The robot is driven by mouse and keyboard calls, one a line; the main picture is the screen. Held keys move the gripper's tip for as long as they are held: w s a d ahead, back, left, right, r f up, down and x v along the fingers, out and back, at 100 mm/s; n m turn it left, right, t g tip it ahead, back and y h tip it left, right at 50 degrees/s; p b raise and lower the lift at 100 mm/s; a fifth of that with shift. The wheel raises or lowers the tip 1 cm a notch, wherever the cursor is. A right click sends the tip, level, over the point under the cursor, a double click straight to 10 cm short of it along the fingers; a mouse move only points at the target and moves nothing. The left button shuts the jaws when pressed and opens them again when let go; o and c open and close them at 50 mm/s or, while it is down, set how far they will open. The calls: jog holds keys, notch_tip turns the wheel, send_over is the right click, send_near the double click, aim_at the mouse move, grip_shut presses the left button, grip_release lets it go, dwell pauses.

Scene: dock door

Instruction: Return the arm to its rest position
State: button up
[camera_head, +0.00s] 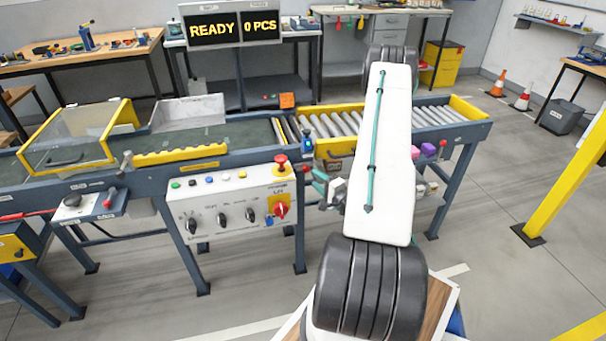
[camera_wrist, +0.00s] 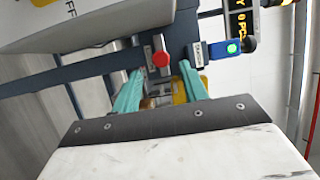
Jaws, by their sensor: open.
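My arm rises from the bottom of the head view, its white link reaching up across the conveyor. My gripper (camera_head: 316,182) is partly hidden behind that link, beside the right end of the control box (camera_head: 230,205). In the wrist view my gripper (camera_wrist: 162,72) shows two teal fingers spread apart with nothing held between them. A red knob (camera_wrist: 160,58) on a grey mount shows beyond the gap between the fingers. I cannot tell how far it is from the fingertips.
The conveyor (camera_head: 245,140) runs across the view, with a yellow-framed clear guard (camera_head: 75,135) at left. A blue post with a green light (camera_wrist: 232,48) stands near my fingers. A yellow barrier post (camera_head: 570,180) stands at right. The floor between is clear.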

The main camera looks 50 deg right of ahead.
dwell(0.3)
jog(key=s+f+n+g+y, duration=0.1)
jog(key=s+f+n+g, duration=0.4)
jog(key=f+g, duration=0.4)
jog(key=s+a+r+n+g+y, duration=0.1)
jog(key=a+r+n+g, duration=0.2)
jog(key=a+r, duration=0.45)
jog(key=s+a+r+n+g, duration=0.25)
jog(key=a+r+g, duration=0.2)
jog(key=r, duration=0.55)
jog(key=s+a+r+n+g+y, duration=0.1)
jog(key=a+r+n+g, duration=0.2)
jog(key=a+r, duration=0.45)
jog(key=s+a+r+n+t, duration=0.1)
jog(key=s+a+r+n, duration=0.1)
jog(key=a+r, duration=0.4)
jog(key=s+a+r+n+t, duration=0.1)
jog(key=s+a+r+n, duration=0.1)
jog(key=a+r, duration=0.5)
jog(key=s+a+r+n+t+y, duration=0.1)
jog(key=s+a+r+n, duration=0.2)
jog(key=a+r, duration=0.4)
jog(key=shift+s+a+r, duration=0.15)
jog(key=shift+s+a, duration=0.3)
jog(key=shift+s, duration=0.35)
